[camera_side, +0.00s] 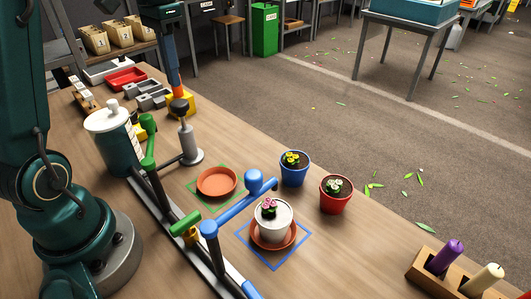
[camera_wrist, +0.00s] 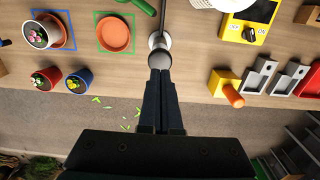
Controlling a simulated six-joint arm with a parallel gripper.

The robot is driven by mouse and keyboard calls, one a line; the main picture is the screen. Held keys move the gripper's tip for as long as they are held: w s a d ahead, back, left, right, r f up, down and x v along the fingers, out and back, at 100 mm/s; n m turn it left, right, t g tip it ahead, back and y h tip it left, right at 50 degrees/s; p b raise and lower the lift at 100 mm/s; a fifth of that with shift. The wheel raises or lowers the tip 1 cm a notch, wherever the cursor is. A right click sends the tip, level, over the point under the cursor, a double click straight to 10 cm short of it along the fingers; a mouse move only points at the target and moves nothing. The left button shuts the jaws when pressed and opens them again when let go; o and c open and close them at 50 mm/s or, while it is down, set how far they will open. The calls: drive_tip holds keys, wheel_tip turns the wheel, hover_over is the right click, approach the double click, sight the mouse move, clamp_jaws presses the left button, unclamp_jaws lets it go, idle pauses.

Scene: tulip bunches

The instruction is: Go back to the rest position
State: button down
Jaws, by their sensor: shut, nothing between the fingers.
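My gripper (camera_side: 171,58) hangs at the upper left of the side view, in front of the far end of the bench. In the wrist view its dark fingers (camera_wrist: 160,80) are together with nothing between them. Their tips appear just below the dark round knob of an upright tool (camera_wrist: 160,59); I cannot tell the height gap. That grey-stemmed tool (camera_side: 190,143) stands on the bench in the side view. A white pot with pink flowers (camera_side: 271,222) stands on a terracotta saucer within a blue square outline. Another terracotta saucer (camera_side: 216,182) lies empty within a green outline.
A blue pot (camera_side: 295,172) and a red pot (camera_side: 336,198) stand near the bench edge. A rail with green and blue handles (camera_side: 187,225) crosses the bench. A lidded teal canister (camera_side: 112,140), a yellow block (camera_side: 182,103) and a wooden holder (camera_side: 425,274) also stand here.

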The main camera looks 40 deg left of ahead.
drive_tip(key=shift+w+d+r, duration=0.1)
drive_tip(key=shift+d+r, duration=0.15)
drive_tip(key=s+d+r+m+t, duration=0.25)
drive_tip(key=s+d, duration=0.25)
drive_tip(key=d, duration=0.4)
drive_tip(key=s+d+f+n+t, duration=0.2)
drive_tip(key=s+d+f+t, duration=0.1)
drive_tip(key=s+d+f, duration=0.2)
drive_tip(key=shift+s+f, duration=0.2)
drive_tip(key=shift+f, duration=0.35)
drive_tip(key=shift+n, duration=0.25)
